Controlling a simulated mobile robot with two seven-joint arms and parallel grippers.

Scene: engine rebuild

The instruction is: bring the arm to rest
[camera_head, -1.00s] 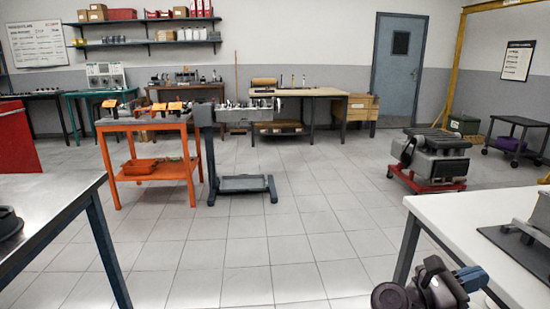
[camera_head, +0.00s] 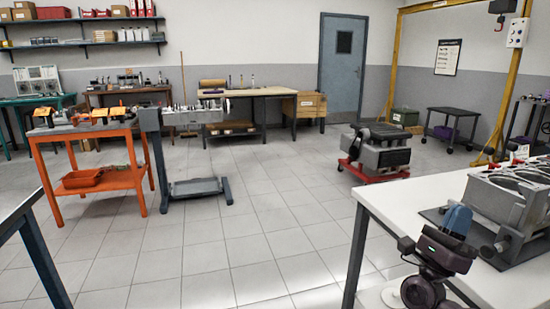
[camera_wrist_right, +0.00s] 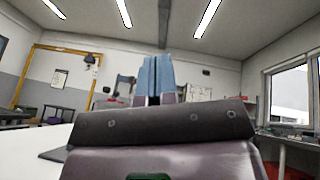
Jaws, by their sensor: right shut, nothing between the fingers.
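My right gripper (camera_head: 457,221) shows at the lower right of the head view, with blue fingers pointing up. It is shut and empty, in front of the white table at the right. In the right wrist view its blue fingers (camera_wrist_right: 157,78) stand upright and together, with nothing between them. My left gripper is not in view.
A white table (camera_head: 385,190) at the right carries a grey engine block (camera_head: 500,200). An orange cart (camera_head: 125,180) and a grey stand (camera_head: 195,187) are at the left. An engine on a red dolly (camera_head: 375,155) stands farther back. The middle floor is clear.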

